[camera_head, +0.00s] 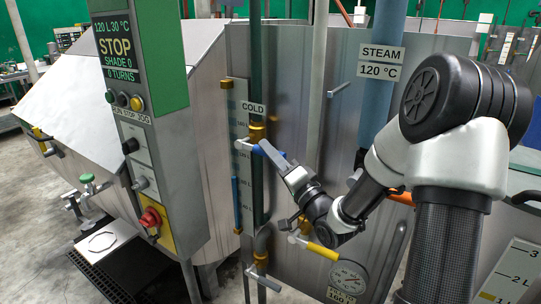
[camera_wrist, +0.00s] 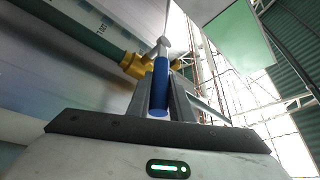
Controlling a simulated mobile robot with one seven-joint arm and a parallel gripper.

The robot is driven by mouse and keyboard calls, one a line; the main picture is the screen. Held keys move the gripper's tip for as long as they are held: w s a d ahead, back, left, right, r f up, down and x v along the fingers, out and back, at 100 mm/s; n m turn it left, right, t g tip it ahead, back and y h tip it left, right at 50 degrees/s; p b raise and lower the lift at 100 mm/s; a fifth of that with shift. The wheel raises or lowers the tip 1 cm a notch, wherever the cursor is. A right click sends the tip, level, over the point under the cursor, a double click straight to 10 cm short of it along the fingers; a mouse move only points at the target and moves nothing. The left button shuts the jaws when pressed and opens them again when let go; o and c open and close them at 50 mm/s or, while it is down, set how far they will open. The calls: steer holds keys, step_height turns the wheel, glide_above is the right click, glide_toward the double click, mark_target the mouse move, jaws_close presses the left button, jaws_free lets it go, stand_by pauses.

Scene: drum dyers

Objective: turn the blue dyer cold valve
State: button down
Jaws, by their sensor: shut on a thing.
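The cold valve has a brass body (camera_head: 257,131) on a dark green vertical pipe, below a COLD label (camera_head: 253,108). Its blue lever handle (camera_head: 268,150) points right and toward me in the head view. My gripper (camera_head: 278,159) reaches in from the right and is shut on the blue handle. In the wrist view the blue handle (camera_wrist: 160,82) lies between the two grey fingers of my gripper (camera_wrist: 161,95). The brass valve body (camera_wrist: 137,66) is just beyond the fingertips, at the left. The fingers partly cover the handle.
The control panel (camera_head: 130,60) reads STOP and stands left of the valve. A yellow-handled lever (camera_head: 322,250) and a round gauge (camera_head: 348,276) are below my arm. A blue STEAM pipe (camera_head: 381,75) rises behind my arm. A metal drum (camera_head: 300,70) stands behind the valve.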

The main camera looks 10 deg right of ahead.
steer(key=c, duration=1.6)
jaws_free()
steer(key=shift+f, duration=0.1)
steer(key=shift+p+v, duration=2.5)
steer(key=shift+v, duration=6.2)
steer(key=shift+a, duration=0.1)
